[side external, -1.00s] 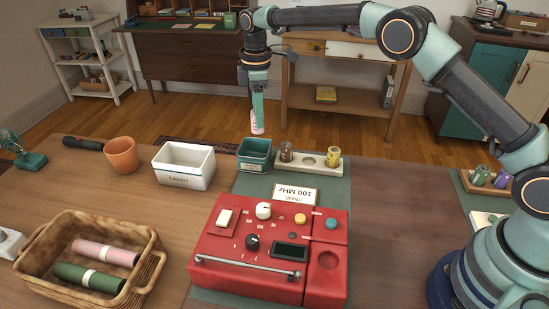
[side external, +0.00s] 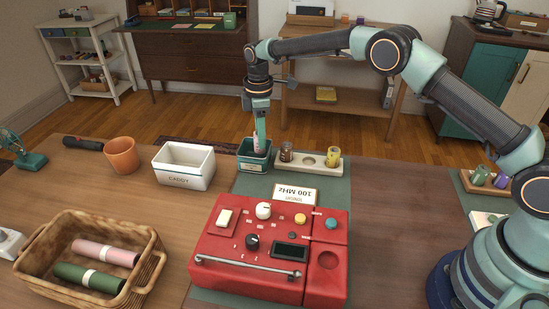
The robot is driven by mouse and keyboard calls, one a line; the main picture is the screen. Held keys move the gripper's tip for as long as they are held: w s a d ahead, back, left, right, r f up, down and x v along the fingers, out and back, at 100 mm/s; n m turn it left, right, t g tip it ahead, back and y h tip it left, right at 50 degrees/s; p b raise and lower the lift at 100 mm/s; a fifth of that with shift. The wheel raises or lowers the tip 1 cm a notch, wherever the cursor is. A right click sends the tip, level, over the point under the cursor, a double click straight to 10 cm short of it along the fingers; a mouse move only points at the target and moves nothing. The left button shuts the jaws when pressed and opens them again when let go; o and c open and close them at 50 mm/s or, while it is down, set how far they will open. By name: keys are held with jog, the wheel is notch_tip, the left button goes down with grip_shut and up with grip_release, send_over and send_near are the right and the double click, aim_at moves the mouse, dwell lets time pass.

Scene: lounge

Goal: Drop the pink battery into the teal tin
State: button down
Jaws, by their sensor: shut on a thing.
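The teal tin (side external: 253,164) stands on the green mat at the back, between the white caddy and the battery holder. My gripper (side external: 260,136) points straight down over it and is shut on the pink battery (side external: 260,146). The battery is upright, with its lower part inside the tin's opening. The front wall hides its lower end, so I cannot tell whether it touches the tin's floor.
A holder (side external: 318,163) with a brown and a yellow battery stands close right of the tin. The white caddy (side external: 184,179) and a terracotta pot (side external: 122,157) are to the left. The red device (side external: 271,240) and a wicker basket (side external: 92,300) are nearer the front.

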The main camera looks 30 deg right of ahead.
jog(key=shift+c, duration=2)
grip_release()
notch_tip(320, 180, up, 12)
